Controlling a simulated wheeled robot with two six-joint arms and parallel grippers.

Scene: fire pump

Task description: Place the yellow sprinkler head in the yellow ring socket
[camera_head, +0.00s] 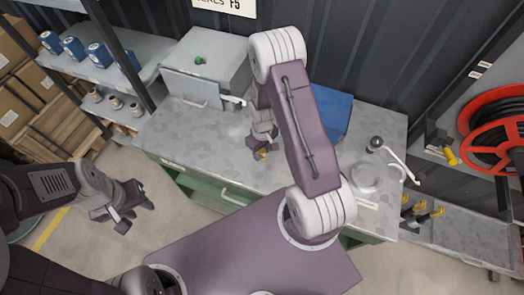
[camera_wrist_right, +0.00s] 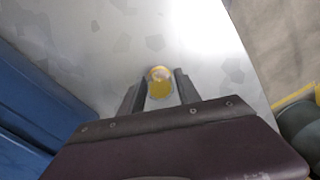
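My right gripper (camera_head: 262,147) hangs over the left middle of the grey worktop. A small yellow piece, seemingly the yellow sprinkler head (camera_head: 262,154), shows at its fingertips. In the right wrist view the yellow head (camera_wrist_right: 158,82) fills the gap between the two fingers of my right gripper (camera_wrist_right: 160,85), which look shut on it. How high it is above the worktop is hard to tell. My left gripper (camera_head: 137,212) is open and empty, over the floor left of the worktop. I cannot pick out the yellow ring socket in either view.
Yellow-topped fittings (camera_head: 420,207) sit on the right bench. A red hose reel (camera_head: 492,130) is at far right. Shelves with blue containers (camera_head: 73,47) stand left.

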